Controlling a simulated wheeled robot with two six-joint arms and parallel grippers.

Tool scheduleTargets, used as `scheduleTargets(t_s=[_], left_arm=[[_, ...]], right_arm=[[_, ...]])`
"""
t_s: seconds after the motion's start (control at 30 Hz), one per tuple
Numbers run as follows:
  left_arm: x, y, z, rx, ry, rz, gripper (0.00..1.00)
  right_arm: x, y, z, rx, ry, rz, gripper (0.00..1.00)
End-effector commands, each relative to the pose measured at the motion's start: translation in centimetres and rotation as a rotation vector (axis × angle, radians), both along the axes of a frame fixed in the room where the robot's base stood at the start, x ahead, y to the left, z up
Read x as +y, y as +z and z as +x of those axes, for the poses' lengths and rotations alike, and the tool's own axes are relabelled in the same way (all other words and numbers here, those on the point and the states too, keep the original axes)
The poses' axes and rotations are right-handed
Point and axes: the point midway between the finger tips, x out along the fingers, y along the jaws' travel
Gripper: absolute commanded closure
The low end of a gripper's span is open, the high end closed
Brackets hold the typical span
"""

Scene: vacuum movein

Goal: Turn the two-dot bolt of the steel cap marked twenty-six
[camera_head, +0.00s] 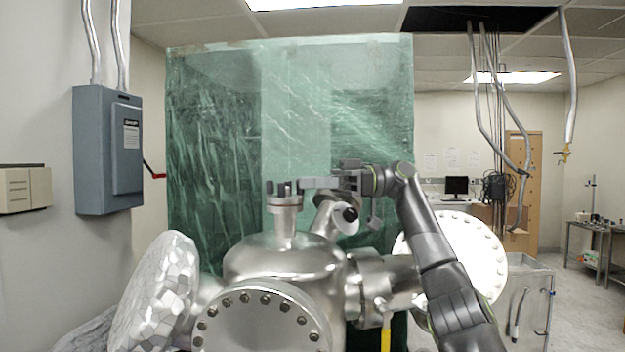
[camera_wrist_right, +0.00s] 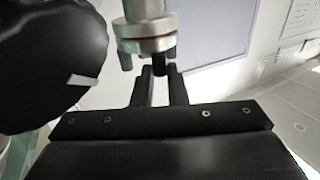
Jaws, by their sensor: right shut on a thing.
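A small steel cap (camera_head: 285,201) sits on the upright neck of the steel vessel (camera_head: 280,258), with dark bolts around its rim. My right gripper (camera_head: 304,184) reaches in from the right at the height of these bolts. In the right wrist view the cap (camera_wrist_right: 146,44) is at the top, with dark bolts sticking out from it. The right gripper (camera_wrist_right: 160,72) is shut on one dark bolt (camera_wrist_right: 160,62) there. No number on the cap and no dots on the bolt can be read. My left gripper is in neither view.
A large bolted flange (camera_head: 262,322) faces me below the cap. A foil-covered disc (camera_head: 155,296) stands at the left and a bright round flange (camera_head: 470,252) at the right. A green plastic curtain (camera_head: 215,150) hangs behind. A grey electrical box (camera_head: 107,150) is on the left wall.

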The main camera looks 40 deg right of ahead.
Motion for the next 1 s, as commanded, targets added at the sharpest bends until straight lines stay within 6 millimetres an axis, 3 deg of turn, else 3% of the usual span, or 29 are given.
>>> scheduleTargets(t_s=[0.33,0.37,0.5,0.83,1.0], left_arm=[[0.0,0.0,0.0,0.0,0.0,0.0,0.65],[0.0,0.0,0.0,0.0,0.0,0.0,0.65],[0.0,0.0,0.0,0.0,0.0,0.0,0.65],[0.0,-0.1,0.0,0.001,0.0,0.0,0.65],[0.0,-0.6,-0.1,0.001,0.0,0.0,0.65]], right_arm=[[0.0,0.0,0.0,0.0,0.0,0.001,1.0],[0.0,0.0,0.0,0.0,0.0,0.001,0.83],[0.0,0.0,0.0,0.0,0.0,0.0,0.65],[-0.3,0.0,-0.1,0.0,-0.001,0.001,0.65],[-1.9,-0.1,-0.9,0.0,-0.003,0.002,0.65]])
